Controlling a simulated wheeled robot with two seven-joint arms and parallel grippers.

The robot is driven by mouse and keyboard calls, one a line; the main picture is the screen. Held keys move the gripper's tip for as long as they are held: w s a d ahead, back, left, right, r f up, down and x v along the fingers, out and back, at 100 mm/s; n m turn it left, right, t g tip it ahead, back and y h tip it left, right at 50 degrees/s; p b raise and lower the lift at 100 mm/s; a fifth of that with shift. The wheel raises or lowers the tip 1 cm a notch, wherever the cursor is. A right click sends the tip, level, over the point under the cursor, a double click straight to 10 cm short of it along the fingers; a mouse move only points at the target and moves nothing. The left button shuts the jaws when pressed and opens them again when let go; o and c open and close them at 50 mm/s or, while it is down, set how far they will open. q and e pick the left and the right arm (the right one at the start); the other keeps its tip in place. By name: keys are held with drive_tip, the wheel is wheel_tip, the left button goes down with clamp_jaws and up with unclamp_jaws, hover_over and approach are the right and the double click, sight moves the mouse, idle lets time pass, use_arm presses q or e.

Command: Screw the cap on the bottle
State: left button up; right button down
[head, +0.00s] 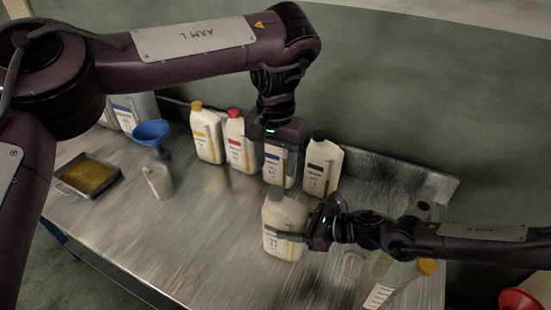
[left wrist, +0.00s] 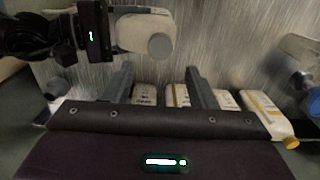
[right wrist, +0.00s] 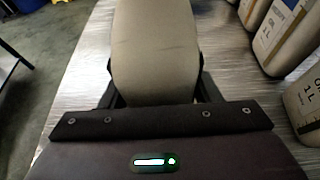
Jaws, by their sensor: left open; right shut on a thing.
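The cream bottle (head: 285,236) stands upright at the front middle of the steel table, with a grey cap (head: 275,194) seen at its top. The left wrist view shows the same bottle (left wrist: 140,32) and its round grey cap (left wrist: 160,46). My right gripper (head: 285,235) is shut around the bottle's body from the right; in the right wrist view its fingers flank the bottle (right wrist: 155,50). My left gripper (head: 280,148) is open and empty, above and behind the bottle, apart from the cap. Its spread fingers show in the left wrist view (left wrist: 158,78). How tight the cap is cannot be told.
Behind stand bottles with yellow (head: 208,135), red (head: 240,142), and black caps (head: 320,168), plus one behind my left gripper.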

sight(275, 190)
use_arm(q)
drive_tip(key=shift+f, duration=0.1)
drive_tip(key=shift+f, duration=3.95)
drive_tip(key=shift+c, duration=0.3)
